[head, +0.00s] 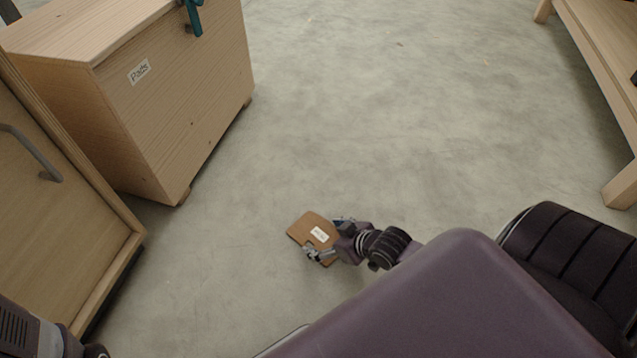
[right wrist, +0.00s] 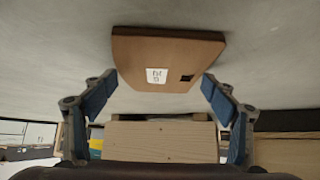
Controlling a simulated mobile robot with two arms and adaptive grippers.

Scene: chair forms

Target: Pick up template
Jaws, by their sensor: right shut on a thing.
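The template is a flat brown board (head: 304,228) with a white label and a notch in one edge. In the head view it is low in the middle, over the grey floor. My right gripper (head: 329,240) is shut on it, with one finger at each side of its near end. In the right wrist view the board (right wrist: 150,51) lies between the blue-padded fingers, with its label and a small dark square facing the camera. The label's writing is too small to read. My left gripper is not in view; only part of my left arm shows at the bottom left.
A wooden box labelled "Pads" (head: 185,100) stands at the upper left with a teal strap. A wooden cabinet (head: 50,200) with a grey handle is at the left edge. A wooden bench (head: 600,50) stands at the right. The floor (head: 400,100) between them is clear.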

